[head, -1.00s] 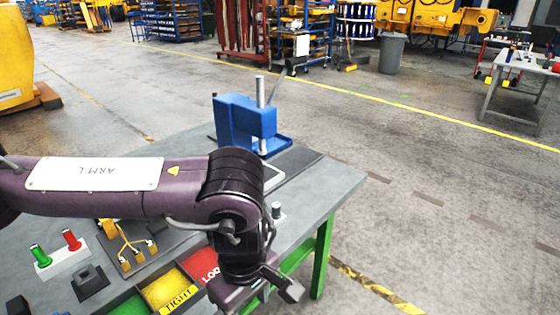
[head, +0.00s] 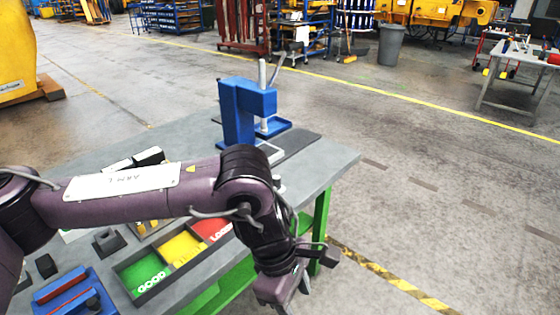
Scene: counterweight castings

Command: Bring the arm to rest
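My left arm (head: 125,192), with a white label, reaches across the bench from the left. Its wrist bends down at the bench's front right edge. My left gripper (head: 283,300) hangs low at the bottom of the head view, in front of the bench edge. Its fingertips are cut off by the picture's lower edge, so whether it is open or shut does not show. I see nothing held in it. My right gripper is not in view.
The grey bench (head: 325,165) carries a blue press (head: 238,112) and a sorting tray (head: 150,293) with green, yellow and red compartments below the arm. A blue fixture (head: 75,298) lies front left. Open floor (head: 440,215) is clear to the right.

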